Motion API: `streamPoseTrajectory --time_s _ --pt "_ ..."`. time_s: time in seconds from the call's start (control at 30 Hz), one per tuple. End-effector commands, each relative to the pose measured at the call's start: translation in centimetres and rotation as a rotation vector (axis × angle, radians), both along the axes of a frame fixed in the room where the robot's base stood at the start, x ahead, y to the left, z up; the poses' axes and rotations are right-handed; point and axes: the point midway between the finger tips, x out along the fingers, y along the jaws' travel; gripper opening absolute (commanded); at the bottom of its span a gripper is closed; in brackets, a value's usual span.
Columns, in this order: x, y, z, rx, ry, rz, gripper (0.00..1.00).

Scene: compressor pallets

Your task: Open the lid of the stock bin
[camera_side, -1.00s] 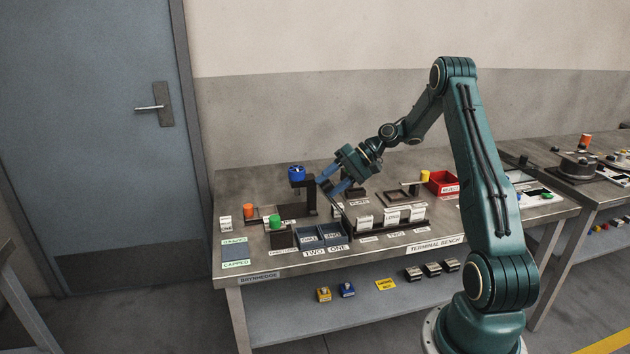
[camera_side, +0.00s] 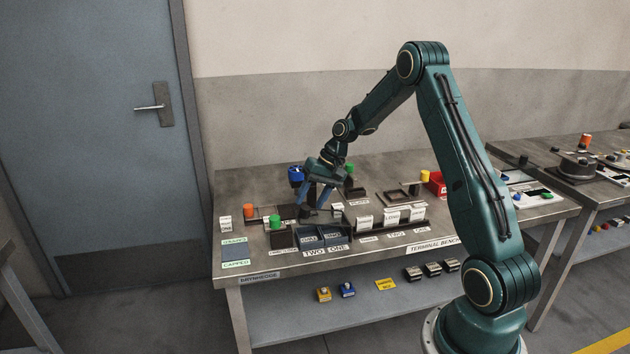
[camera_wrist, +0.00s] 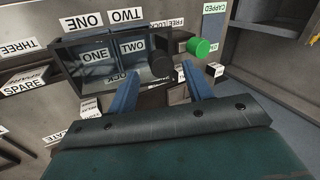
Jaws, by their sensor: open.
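The stock bin appears to be the dark two-compartment tray (camera_side: 322,247) at the front left of the bench, labelled TWO and ONE. In the wrist view the bin (camera_wrist: 62,70) shows a dark frame around blue panels marked ONE and TWO. Whether its lid is shut or raised I cannot tell. A round black knob (camera_wrist: 160,64) shows near the bin's corner, just beyond and between my fingertips. My gripper (camera_side: 316,205) points down, open, above and behind the bin. In the wrist view its blue fingers (camera_wrist: 162,82) are apart with nothing visibly held.
A green cylinder (camera_side: 275,221) on a dark block stands left of the bin; an orange one (camera_side: 249,211) is farther left. A blue piece (camera_side: 295,174) sits behind my gripper. White label cards (camera_side: 391,216) stand to the right. A red box (camera_side: 437,184) is farther right.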

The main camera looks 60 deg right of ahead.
Motion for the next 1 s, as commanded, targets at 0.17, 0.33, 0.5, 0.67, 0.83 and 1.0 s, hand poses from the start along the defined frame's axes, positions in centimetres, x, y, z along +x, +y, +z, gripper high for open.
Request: streamPoseTrajectory --time_s 0.17,0.33,0.5,0.67,0.83,1.0 --pt "0.6 0.6 -0.9 -0.058 0.058 0.003 0.51" --pt "1.0 1.1 -1.8 -0.112 0.113 0.002 0.51" --pt "1.4 1.5 -2.8 -0.167 0.167 0.004 0.51" --pt "1.7 1.7 -3.6 -0.218 0.218 0.002 0.51" --pt "2.0 2.1 -4.6 -0.272 0.271 0.003 0.51" --pt "2.2 2.2 -5.6 -0.325 0.325 0.002 0.51"
